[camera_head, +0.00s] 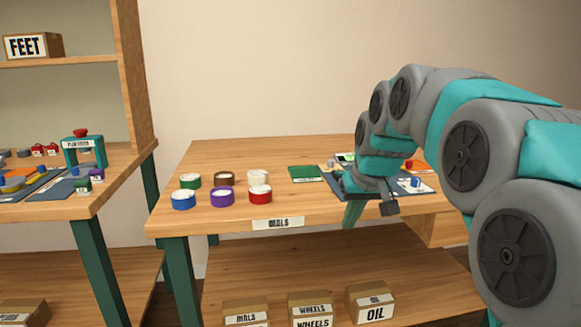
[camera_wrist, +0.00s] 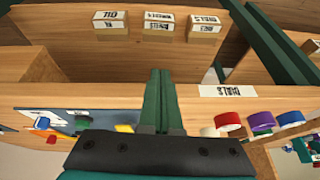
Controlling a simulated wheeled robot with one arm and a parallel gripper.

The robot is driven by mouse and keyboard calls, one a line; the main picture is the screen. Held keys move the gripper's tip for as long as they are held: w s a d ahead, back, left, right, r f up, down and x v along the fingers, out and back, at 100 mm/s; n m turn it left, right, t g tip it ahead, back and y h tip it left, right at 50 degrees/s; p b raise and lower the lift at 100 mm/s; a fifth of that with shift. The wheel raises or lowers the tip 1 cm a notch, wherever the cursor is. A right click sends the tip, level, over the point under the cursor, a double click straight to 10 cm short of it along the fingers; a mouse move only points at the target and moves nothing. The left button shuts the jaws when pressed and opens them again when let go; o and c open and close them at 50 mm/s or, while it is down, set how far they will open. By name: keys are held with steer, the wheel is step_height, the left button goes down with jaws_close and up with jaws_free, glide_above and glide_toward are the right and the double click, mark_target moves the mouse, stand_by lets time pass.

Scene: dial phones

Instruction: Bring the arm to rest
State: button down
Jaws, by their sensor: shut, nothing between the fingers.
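My arm reaches in from the right in the head view and bends down over the right part of the dials table (camera_head: 290,232). My gripper (camera_head: 352,214) points down near the table's front edge. Its green fingers are pressed together and empty. In the wrist view the closed fingers (camera_wrist: 161,85) stand in the middle of the picture, with the table's front edge behind them. The arm hides part of a dark mat (camera_head: 405,186) with small parts on it.
Several coloured dials, such as a red one (camera_head: 260,194), stand on the table's left half. A green pad (camera_head: 304,173) lies beside the mat. Labelled boxes, one marked OIL (camera_head: 370,301), stand on the lower shelf. Another workbench (camera_head: 70,206) is at left.

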steer(key=s+f+g, duration=0.2)
steer(key=s+f, duration=0.4)
steer(key=s, duration=0.6)
steer(key=s+d+f+m+g+h, duration=0.1)
steer(key=s+f, duration=0.5)
steer(key=s, duration=0.6)
steer(key=s+d+f+g, duration=0.1)
steer(key=s+f+g, duration=0.2)
steer(key=s+f, duration=0.4)
steer(key=s, duration=0.5)
steer(key=shift+s+d, duration=0.2)
steer(key=shift+a, duration=0.15)
